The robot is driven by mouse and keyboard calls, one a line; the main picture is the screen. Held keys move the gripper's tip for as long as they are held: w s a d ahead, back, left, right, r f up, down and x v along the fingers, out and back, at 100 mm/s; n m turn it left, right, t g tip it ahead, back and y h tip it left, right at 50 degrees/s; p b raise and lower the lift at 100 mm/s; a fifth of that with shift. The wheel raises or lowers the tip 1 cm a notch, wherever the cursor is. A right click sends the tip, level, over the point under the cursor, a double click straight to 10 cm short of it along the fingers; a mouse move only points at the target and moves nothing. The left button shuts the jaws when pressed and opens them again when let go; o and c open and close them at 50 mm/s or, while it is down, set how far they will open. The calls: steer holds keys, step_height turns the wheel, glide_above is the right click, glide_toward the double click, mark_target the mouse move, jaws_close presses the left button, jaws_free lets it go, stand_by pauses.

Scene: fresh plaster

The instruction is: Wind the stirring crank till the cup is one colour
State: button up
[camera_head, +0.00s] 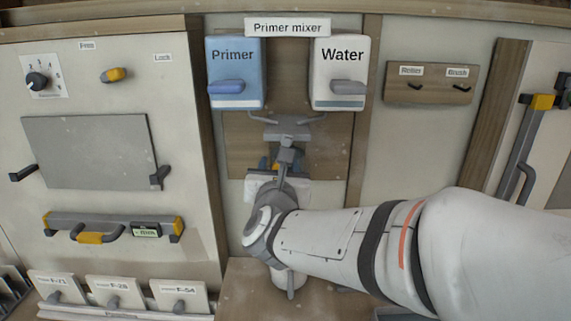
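The primer mixer hangs on the wall, with a blue Primer tank (234,70) and a white Water tank (340,72) under its sign (287,27). My gripper (286,158) reaches up in front of this panel. Small yellow and blue parts show beside it, and a pale piece (262,186) lies behind it. My wrist hides most of the area under the bracket, so I cannot make out the crank, the cup or its colour. Whether the fingers grip anything is unclear.
The left cabinet holds a dial (37,80), a grey panel (90,150), a yellow-marked bar handle (112,229) and several labelled cards (116,293) below. A Roller and Brush hook board (430,84) is on the right. My arm fills the lower right.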

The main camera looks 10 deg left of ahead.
steer(key=shift+w, duration=0.15)
steer(key=shift+c, duration=0.4)
steer(key=c, duration=0.9)
steer(key=shift+f+n+b, duration=0.15)
steer(key=shift+n+b, duration=0.15)
steer(key=shift+b, duration=0.15)
